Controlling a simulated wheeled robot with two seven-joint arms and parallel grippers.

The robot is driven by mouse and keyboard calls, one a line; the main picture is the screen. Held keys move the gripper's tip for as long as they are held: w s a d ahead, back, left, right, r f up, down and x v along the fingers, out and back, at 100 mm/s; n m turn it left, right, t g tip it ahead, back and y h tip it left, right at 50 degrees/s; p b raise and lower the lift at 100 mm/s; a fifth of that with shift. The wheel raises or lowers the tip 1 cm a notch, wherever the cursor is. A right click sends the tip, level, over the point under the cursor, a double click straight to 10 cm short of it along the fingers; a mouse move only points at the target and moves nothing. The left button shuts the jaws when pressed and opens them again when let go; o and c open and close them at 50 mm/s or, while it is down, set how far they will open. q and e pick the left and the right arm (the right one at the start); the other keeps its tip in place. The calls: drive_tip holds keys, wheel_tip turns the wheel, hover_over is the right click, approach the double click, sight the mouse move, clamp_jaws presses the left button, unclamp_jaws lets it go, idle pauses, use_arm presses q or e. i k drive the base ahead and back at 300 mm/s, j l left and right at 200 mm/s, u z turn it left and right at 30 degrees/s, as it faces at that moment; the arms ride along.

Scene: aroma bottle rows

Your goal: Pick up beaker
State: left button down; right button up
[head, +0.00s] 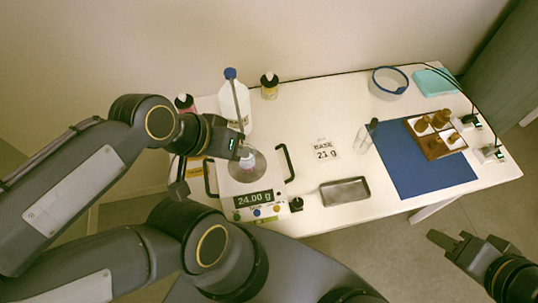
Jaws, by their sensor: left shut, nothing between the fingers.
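A small clear vessel with a pinkish tint, possibly the beaker (247,168), stands on the round pan of the balance (227,186), whose display reads 24.00 g. My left gripper (246,155) is shut and empty, right over or beside this vessel; its fingertips partly hide it, and I cannot tell if they touch. Another clear glass vessel (361,140) with a dark-topped piece stands at the left edge of the blue mat. My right gripper (468,241) is apart from the table at the lower right, with its fingers spread and empty.
A white bottle (234,108) and small bottles stand behind the balance. A grey tray (345,191) lies at the front. The blue mat (410,180) bears a wooden rack (416,123) with brown bottles. A blue-rimmed bowl (389,82) stands behind.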

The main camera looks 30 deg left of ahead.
sight(247, 165)
drive_tip(key=u, duration=1.25)
drive_tip(key=k+u, duration=0.2)
drive_tip(key=u, duration=0.4)
